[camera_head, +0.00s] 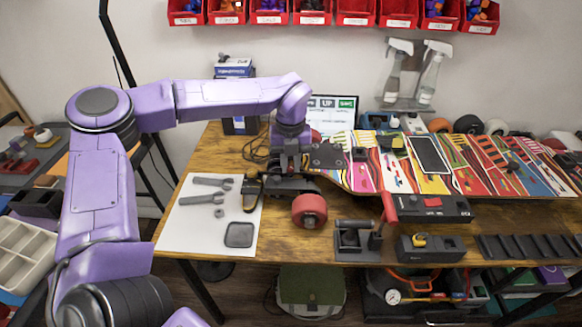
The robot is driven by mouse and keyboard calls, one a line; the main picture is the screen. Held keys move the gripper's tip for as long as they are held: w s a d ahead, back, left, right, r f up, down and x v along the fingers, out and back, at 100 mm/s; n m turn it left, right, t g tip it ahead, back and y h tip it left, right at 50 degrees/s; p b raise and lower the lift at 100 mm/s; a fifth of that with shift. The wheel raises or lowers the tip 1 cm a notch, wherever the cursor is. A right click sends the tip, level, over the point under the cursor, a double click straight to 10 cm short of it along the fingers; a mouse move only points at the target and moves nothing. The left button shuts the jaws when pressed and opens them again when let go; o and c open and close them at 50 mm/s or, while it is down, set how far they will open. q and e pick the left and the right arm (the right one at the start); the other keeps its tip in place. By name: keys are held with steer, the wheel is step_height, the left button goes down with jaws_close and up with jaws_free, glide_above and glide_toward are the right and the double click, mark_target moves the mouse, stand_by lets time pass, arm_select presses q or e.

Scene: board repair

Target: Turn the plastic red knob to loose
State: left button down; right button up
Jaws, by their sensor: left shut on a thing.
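My right gripper is not in view.
A white mat (190,232) with grey wrenches (207,198) and a dark square piece (239,235) lies left. Dark boxes (432,248) and a black slotted rack (525,247) line the front edge. Spray bottles (430,75) and red bins (355,12) are behind. Bare table shows before the wheel.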

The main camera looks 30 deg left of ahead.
mark_target(291, 167)
arm_select(q)
steer(key=n+b, duration=0.3)
steer(key=n, duration=0.1)
steer(key=shift+f, duration=0.15)
steer(key=shift+n+b, duration=1.4)
steer(key=shift+n, duration=0.5)
steer(key=shift+r, duration=0.2)
steer(key=c, duration=1)
jaws_free()
step_height(291, 167, up, 11)
steer(key=shift+f, duration=0.2)
